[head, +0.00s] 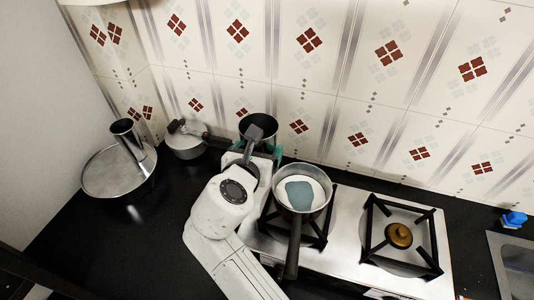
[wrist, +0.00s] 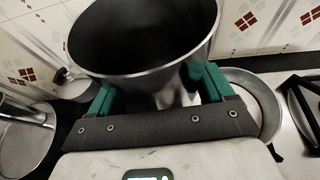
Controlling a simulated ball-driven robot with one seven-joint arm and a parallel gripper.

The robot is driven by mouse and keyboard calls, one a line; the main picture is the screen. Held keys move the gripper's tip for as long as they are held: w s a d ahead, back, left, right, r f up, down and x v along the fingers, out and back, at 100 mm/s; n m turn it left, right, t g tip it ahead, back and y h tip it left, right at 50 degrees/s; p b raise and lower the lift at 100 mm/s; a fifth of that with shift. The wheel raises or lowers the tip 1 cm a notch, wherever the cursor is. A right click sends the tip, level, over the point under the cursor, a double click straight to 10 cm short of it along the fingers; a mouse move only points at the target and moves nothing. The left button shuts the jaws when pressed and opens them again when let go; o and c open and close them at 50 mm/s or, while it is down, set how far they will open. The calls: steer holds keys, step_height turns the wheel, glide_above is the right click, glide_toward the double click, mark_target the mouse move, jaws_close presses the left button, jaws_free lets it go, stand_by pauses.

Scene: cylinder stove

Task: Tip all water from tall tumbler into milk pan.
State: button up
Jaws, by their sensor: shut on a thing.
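My gripper (head: 257,152) is shut around the tall tumbler (head: 258,130), a metal cup with a dark interior, at the back beside the stove. In the wrist view the tumbler (wrist: 150,85) sits between my green fingers (wrist: 160,96), its mouth facing up toward the camera. Its inside is too dark to show any water, and its lower part is partly hidden. The milk pan (head: 325,197) stands on the left burner, to the right of my gripper, its dark handle pointing toward the front. A blue-grey patch, perhaps water, lies in its pale bottom.
A lidded pot (head: 185,145) is left of my gripper. The right burner (head: 399,236) is empty. The tiled wall (head: 350,90) is close behind. Black counter at front left is clear.

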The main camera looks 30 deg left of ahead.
mark_target(259, 148)
steer(key=shift+r, duration=0.1)
steer(key=shift+r, duration=1.95)
